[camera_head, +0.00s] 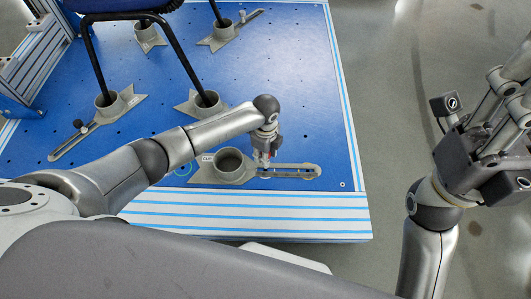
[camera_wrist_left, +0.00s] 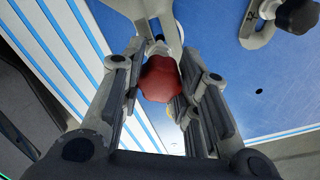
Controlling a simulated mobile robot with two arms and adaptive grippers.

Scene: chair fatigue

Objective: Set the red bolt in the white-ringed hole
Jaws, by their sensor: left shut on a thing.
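My left gripper (camera_head: 265,153) reaches down over the slotted grey bracket (camera_head: 236,175) at the near edge of the blue plate. It is shut on the red bolt (camera_wrist_left: 160,78), whose rounded red head sits between both fingers in the left wrist view. I cannot clearly make out the white ring near the gripper. My right gripper (camera_head: 492,125) is at the right, away from the plate, its fingertips unclear at the picture's edge.
The blue plate (camera_head: 280,70) carries several more grey brackets, such as one at the left (camera_head: 110,106). A chair's black legs (camera_head: 183,58) stand in some of their cups. A dark knob (camera_wrist_left: 297,15) shows in the wrist view. The plate's right part is clear.

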